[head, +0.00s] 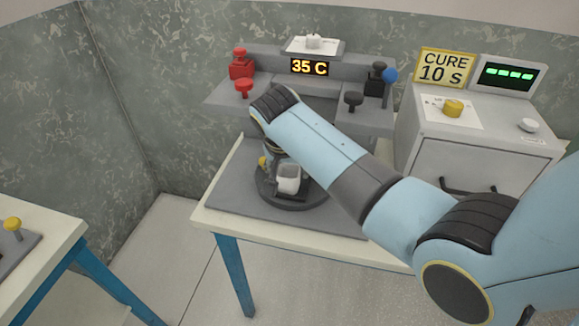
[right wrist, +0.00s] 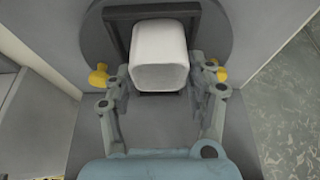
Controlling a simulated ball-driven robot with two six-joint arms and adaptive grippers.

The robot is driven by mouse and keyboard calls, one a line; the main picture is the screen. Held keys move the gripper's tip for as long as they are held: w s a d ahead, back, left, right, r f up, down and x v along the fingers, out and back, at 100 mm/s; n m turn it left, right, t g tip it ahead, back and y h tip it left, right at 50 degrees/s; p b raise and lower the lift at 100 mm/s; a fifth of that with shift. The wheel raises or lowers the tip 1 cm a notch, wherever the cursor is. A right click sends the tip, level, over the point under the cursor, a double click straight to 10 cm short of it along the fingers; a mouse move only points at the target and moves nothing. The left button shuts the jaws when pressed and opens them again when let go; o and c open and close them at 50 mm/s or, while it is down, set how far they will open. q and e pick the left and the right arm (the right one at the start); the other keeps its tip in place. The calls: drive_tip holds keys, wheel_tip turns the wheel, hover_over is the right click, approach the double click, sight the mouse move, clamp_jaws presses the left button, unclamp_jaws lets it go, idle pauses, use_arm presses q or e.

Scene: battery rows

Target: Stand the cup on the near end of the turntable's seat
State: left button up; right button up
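The white cup (head: 289,178) is at the dark seat of the round grey turntable (head: 292,205) on the table. In the right wrist view the cup (right wrist: 160,58) overlaps the near part of the seat's dark frame (right wrist: 110,32). My right gripper (right wrist: 160,68) has one fingertip against each side of the cup, so it looks shut on it. In the head view my right arm hides most of this gripper. I cannot tell whether the cup's base touches the seat. Yellow knobs (right wrist: 98,76) show on both sides of the turntable. My left gripper is not in view.
Behind the turntable a grey console holds a "35 C" display (head: 310,66), red knobs (head: 243,88) and dark knobs (head: 354,100). A cabinet (head: 470,160) with a yellow knob (head: 453,108) and a "CURE 10 S" sign (head: 444,67) stands at right. Another table (head: 50,240) is at left.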

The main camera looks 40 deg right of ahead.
sight(285, 195)
drive_tip(key=shift+o, duration=1)
drive_tip(key=shift+r, duration=0.2)
drive_tip(key=v, duration=1.1)
drive_tip(key=shift+a+r+p, duration=0.15)
drive_tip(key=shift+r+p, duration=0.2)
drive_tip(key=shift+s, duration=0.2)
